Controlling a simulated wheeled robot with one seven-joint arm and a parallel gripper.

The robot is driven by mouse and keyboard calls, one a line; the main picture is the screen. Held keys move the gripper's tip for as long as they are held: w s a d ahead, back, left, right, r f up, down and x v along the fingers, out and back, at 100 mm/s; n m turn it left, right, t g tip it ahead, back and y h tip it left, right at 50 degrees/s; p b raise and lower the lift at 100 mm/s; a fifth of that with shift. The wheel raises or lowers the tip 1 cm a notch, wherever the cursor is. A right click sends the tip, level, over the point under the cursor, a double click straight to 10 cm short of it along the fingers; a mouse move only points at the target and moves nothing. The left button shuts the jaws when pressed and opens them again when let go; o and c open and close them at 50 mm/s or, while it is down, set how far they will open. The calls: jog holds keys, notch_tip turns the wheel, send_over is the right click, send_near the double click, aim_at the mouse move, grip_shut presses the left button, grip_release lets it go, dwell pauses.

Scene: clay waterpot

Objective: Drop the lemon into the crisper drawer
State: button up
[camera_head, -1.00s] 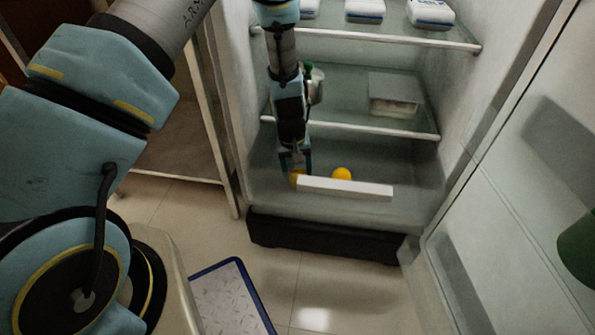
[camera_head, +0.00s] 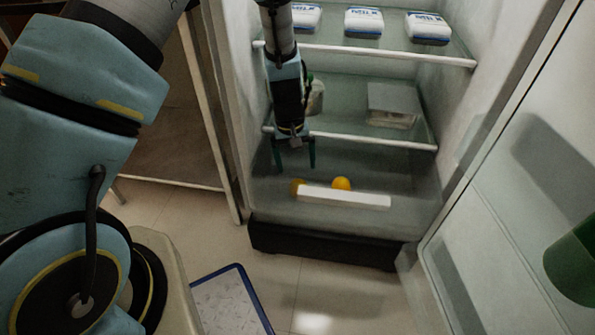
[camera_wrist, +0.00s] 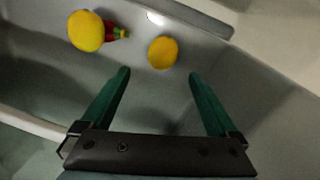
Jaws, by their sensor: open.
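Two yellow fruits lie in the crisper drawer (camera_head: 415,201) at the bottom of the open fridge. The one below my gripper (camera_head: 295,168), which I take for the lemon (camera_head: 297,188), shows partly through the drawer's clear front. In the wrist view this lemon (camera_wrist: 162,52) lies ahead of and between the green fingertips (camera_wrist: 158,74), apart from both. The other yellow fruit (camera_head: 341,184) rests behind the white handle bar; it also shows in the wrist view (camera_wrist: 86,31). My gripper is open and empty above the drawer's left part.
A small red and green item (camera_wrist: 116,32) lies beside the other fruit. A glass shelf with a clear box (camera_head: 392,104) is above the drawer. White packages (camera_head: 364,22) stand on the upper shelf. The fridge door (camera_head: 500,200) is open at right.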

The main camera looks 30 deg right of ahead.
jog(key=r, duration=0.3)
jog(key=r+p, duration=0.1)
jog(key=r, duration=0.1)
jog(key=shift+w+a+r, duration=0.1)
jog(key=shift+a+r, duration=0.15)
jog(key=shift+r, duration=0.1)
